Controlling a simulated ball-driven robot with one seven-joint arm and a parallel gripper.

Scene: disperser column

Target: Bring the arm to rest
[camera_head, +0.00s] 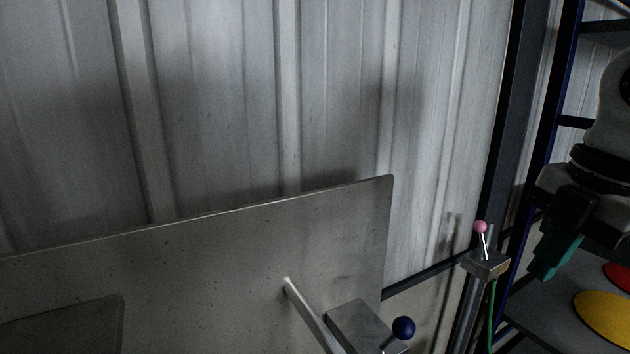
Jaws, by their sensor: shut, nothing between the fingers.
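My arm comes in at the right edge of the head view and hangs downward. My gripper (543,272) is at its lower end, with teal fingers pointing down and slightly left. The fingers are together and hold nothing. The gripper is to the right of a small metal box with a pink-knobbed lever (481,228), apart from it in the picture. The upper part of the arm is cut off by the frame edge.
A grey metal panel (250,235) stands at lower left before a corrugated wall (220,90). Dark blue shelving (558,90) stands at right. Yellow (605,318) and red (619,275) discs lie below my gripper.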

